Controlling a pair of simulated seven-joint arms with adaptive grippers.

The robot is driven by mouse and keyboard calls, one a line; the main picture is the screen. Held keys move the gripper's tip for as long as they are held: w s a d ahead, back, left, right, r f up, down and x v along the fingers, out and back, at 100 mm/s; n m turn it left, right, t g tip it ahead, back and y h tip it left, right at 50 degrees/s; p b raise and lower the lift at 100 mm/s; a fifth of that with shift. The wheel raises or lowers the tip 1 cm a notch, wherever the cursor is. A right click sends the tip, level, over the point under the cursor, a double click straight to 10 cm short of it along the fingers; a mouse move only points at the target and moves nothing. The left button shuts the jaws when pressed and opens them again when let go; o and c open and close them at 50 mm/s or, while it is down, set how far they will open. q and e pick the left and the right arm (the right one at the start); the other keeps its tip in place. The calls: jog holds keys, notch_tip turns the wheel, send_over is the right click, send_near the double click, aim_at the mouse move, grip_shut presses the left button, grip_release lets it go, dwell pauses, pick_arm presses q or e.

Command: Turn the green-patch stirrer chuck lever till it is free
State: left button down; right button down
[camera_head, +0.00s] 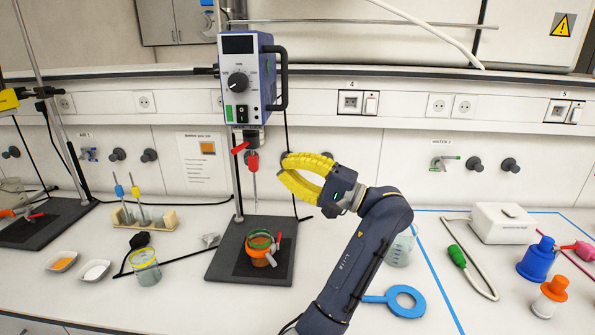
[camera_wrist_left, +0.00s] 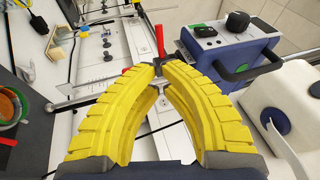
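The overhead stirrer (camera_head: 247,85) is a blue-grey box with a green patch (camera_head: 229,112) on its front. Under it is a dark chuck (camera_head: 251,138) with a tilted red lever (camera_head: 240,147); a second red piece (camera_head: 253,162) hangs just below. My left gripper (camera_head: 281,167), with curved yellow fingers, is right of these red parts and apart from them. In the left wrist view its fingertips (camera_wrist_left: 158,69) lean close together with a narrow gap and nothing gripped. An upright red piece (camera_wrist_left: 159,40) shows beyond the tips. My right gripper is not in view.
A green-rimmed beaker of orange liquid (camera_head: 260,247) with a red-handled clamp stands on the dark stirrer base (camera_head: 225,262). A stand rod rises behind. A yellow-rimmed beaker (camera_head: 146,268) and a rack (camera_head: 144,219) are at left.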

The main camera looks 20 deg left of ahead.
pick_arm(q)
jog(key=x, duration=0.9)
jog(key=shift+a, duration=0.2)
